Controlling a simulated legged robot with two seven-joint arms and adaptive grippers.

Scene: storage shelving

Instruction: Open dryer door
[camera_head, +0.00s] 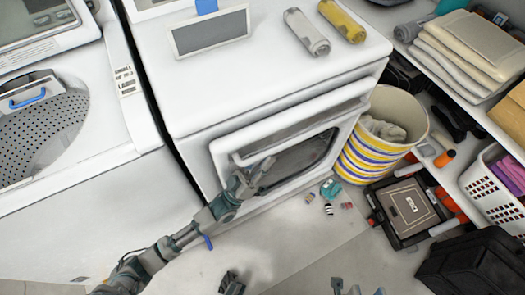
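The white dryer (270,75) stands in the middle, with its door (218,158) on the front face. The door has a dark window (305,160) and a long white bar (300,124) along its upper part. I cannot tell whether the door is fully closed or slightly ajar. My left gripper (256,172) is at the left part of the door, in front of the window's lower left corner. I cannot tell whether it touches the door or how its fingers are set. My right gripper (358,289) shows only by its fingertips at the bottom edge, spread apart and empty.
A white washer (85,170) stands left of the dryer. A striped basket (375,158) stands close to the dryer's right side. Small items (329,190) lie on the floor nearby. A dark case (408,208) and shelves are at right. The floor before the dryer is mostly clear.

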